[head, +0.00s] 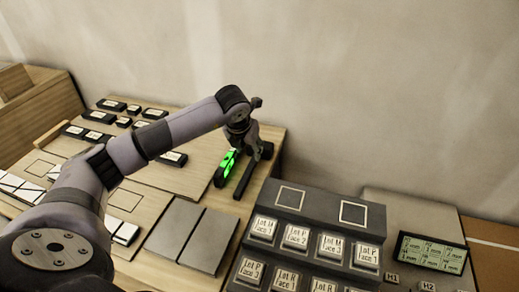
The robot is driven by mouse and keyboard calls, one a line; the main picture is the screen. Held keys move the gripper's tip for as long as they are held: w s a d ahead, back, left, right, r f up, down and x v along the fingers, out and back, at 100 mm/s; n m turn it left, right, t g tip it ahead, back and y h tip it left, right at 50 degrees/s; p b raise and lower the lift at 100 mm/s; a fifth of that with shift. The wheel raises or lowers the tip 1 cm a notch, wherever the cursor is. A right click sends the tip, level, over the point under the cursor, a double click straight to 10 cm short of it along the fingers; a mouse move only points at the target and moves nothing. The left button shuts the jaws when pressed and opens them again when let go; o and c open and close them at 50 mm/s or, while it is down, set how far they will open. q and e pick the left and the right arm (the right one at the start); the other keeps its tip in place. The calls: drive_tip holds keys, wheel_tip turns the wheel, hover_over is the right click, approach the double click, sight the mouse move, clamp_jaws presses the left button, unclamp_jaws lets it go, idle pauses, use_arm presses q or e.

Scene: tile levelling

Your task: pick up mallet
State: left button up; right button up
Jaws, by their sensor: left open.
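My left gripper (245,149) is open and points down over the back right corner of the wooden table (150,175). Just below it lies a dark block with bright green parts (228,165). Beside that block is a long dark bar (247,177), slanting toward the front. The gripper partly covers the far ends of both. I cannot tell for sure which of these is the mallet, or whether the gripper touches either. My right gripper is not in view.
Two grey plates (187,232) lie in front of the dark bar. A dark stepped rack (308,238) of labelled tiles stands at the right, with a small display (431,252) beyond it. Several small tiles (112,105) lie at the back left. A plain wall closes the back.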

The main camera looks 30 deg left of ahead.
sight(253, 161)
use_arm(q)
drive_tip(key=x, duration=0.4)
drive_tip(key=shift+w+f, duration=0.1)
drive_tip(key=shift+p+x, duration=0.9)
drive_tip(key=shift+x, duration=1.7)
drive_tip(key=shift+w+a, duration=0.1)
drive_tip(key=shift+f+b, duration=0.15)
drive_tip(key=shift+b, duration=0.2)
clamp_jaws()
